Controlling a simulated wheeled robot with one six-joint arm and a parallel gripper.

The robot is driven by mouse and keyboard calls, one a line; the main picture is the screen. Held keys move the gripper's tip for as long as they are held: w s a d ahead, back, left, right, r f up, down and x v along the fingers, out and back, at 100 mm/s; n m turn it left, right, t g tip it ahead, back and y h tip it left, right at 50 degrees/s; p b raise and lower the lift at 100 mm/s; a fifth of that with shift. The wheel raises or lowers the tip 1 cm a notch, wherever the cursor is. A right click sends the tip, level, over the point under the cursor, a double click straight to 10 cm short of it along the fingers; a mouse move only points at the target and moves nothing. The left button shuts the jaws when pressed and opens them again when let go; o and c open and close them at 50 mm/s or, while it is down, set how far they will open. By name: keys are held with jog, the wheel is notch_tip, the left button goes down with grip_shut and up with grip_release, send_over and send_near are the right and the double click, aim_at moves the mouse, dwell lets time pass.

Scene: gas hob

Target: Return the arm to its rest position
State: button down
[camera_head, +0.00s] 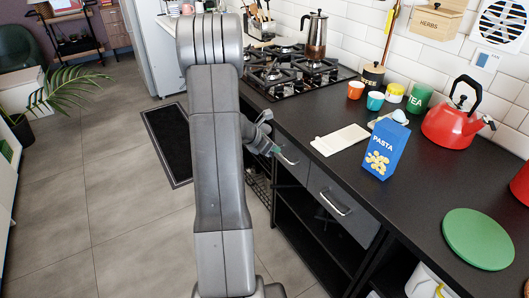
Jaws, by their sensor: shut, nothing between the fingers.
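My grey arm (217,150) rises through the middle of the view and bends at the top. The part beyond the bend is mostly hidden behind it. My gripper (286,157) shows small to the right of the arm, near the front edge of the counter and the drawer fronts. It is shut and holds nothing. I cannot tell its exact distance from the drawer.
A drawer handle (335,204) sticks out. The floor (110,215) at left is mostly clear.

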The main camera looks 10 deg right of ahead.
jog(key=p+v, duration=0.2)
jog(key=v, duration=0.8)
jog(key=shift+a, duration=0.3)
jog(key=b, duration=0.2)
send_near(288, 149)
jog(key=x, duration=0.5)
jog(key=shift+w+a+f, duration=0.1)
jog(key=shift+f, duration=0.05)
jog(key=shift+w+d, duration=0.15)
jog(key=shift+d, duration=0.2)
